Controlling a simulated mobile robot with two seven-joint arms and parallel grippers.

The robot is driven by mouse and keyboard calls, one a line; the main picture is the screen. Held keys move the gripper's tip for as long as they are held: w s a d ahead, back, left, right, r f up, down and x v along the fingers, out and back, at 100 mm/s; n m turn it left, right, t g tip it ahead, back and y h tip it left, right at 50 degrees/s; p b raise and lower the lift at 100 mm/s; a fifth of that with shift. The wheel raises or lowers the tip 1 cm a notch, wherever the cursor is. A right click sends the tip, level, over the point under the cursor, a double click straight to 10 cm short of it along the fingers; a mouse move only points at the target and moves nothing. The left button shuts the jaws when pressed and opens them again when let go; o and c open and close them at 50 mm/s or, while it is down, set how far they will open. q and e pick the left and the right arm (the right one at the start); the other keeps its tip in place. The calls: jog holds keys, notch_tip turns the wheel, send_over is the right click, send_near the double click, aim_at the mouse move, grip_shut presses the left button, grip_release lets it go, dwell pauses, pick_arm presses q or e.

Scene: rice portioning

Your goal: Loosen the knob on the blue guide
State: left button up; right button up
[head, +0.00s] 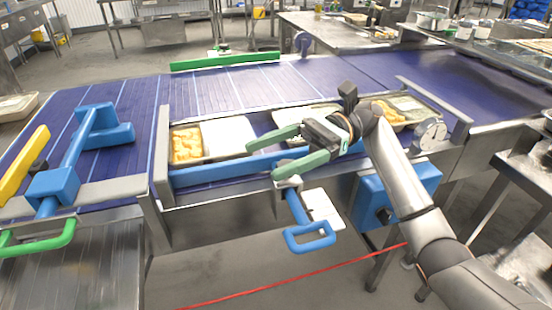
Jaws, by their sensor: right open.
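A blue guide rail (215,175) runs along the near side of the food trays on the conveyor. A blue handle (310,240) hangs from a bracket at its front. Another blue guide assembly (72,160), with a bar and blocks, lies on the belt at the left. I cannot tell for sure which part is the guide's knob. My right gripper (262,160) is open, with green fingers pointing left above the rail and the middle tray. Nothing shows between its fingers. It hides part of the rail and tray. My left gripper is not in view.
Trays with food, such as the left one (210,140), stand behind the rail. A blue box (397,195) with a dark round control is at the conveyor's front. A yellow bar (24,165) and a green handle (40,240) are at the left. The far belt is clear.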

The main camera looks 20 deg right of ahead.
jog(key=s+a+r, duration=0.1)
jog(key=s+r, duration=0.1)
jog(key=s, duration=0.3)
jog(key=shift+s+a+r+p, duration=0.2)
jog(key=shift+s+r+p, duration=0.15)
jog(key=shift+s+p, duration=0.05)
